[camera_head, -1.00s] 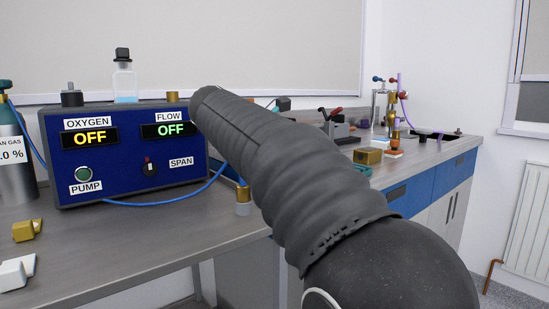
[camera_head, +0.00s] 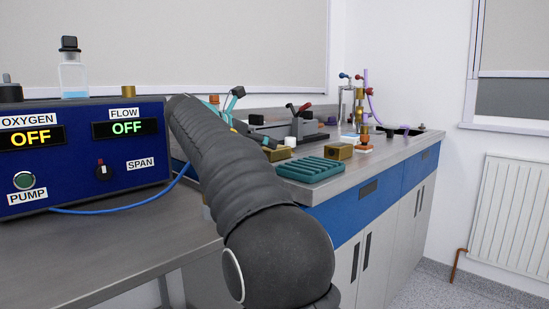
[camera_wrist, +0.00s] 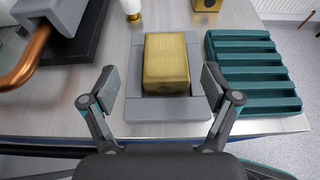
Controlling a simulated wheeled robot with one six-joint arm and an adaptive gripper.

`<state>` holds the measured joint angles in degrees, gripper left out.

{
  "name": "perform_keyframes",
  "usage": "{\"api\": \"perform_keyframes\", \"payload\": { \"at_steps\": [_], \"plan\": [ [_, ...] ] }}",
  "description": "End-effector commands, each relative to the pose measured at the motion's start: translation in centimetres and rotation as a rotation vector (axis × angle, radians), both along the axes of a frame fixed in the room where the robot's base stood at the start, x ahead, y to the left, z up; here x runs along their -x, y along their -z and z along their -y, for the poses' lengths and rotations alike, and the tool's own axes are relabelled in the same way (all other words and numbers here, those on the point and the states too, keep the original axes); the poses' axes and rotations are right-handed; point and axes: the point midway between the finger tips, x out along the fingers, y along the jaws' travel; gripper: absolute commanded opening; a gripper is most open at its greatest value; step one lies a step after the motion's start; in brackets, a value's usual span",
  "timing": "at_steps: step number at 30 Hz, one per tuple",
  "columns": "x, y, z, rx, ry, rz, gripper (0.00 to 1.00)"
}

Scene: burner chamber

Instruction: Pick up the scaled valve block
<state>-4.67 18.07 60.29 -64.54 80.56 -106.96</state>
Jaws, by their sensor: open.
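A brass-coloured block with a dull, blotchy top (camera_wrist: 166,62), apparently the scaled valve block, sits in a shallow grey holder (camera_wrist: 165,107) in the wrist view. My gripper (camera_wrist: 158,82) is open, with one finger to the left and one to the right of the block. Both fingers appear apart from it, and nothing is held. A second brass block with a dark hole (camera_wrist: 206,5) stands beyond, at the top edge; a like block shows on the bench in the head view (camera_head: 339,151). My arm hides my gripper in the head view.
A teal ribbed rack (camera_wrist: 252,75) stands close to the right of the holder, also in the head view (camera_head: 311,169). A copper pipe (camera_wrist: 22,62) and grey clamp on a black base lie left. The bench's front edge is near. A blue panel (camera_head: 75,160) stands left.

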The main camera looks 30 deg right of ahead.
Motion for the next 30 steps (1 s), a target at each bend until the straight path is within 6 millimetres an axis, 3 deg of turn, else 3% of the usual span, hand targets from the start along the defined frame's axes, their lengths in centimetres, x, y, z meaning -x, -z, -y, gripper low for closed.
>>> {"api": "perform_keyframes", "payload": {
  "at_steps": [7, 16, 24, 30],
  "plan": [
    [-0.1, 0.6, 1.3, -0.001, 0.004, 0.000, 0.88],
    [-0.9, 2.2, 4.9, 0.000, 0.006, 0.001, 0.88],
    [-1.1, 2.3, 5.2, -0.001, 0.003, 0.002, 0.88],
    [-1.1, 2.3, 5.2, -0.001, 0.003, 0.002, 0.38]
  ]
}}
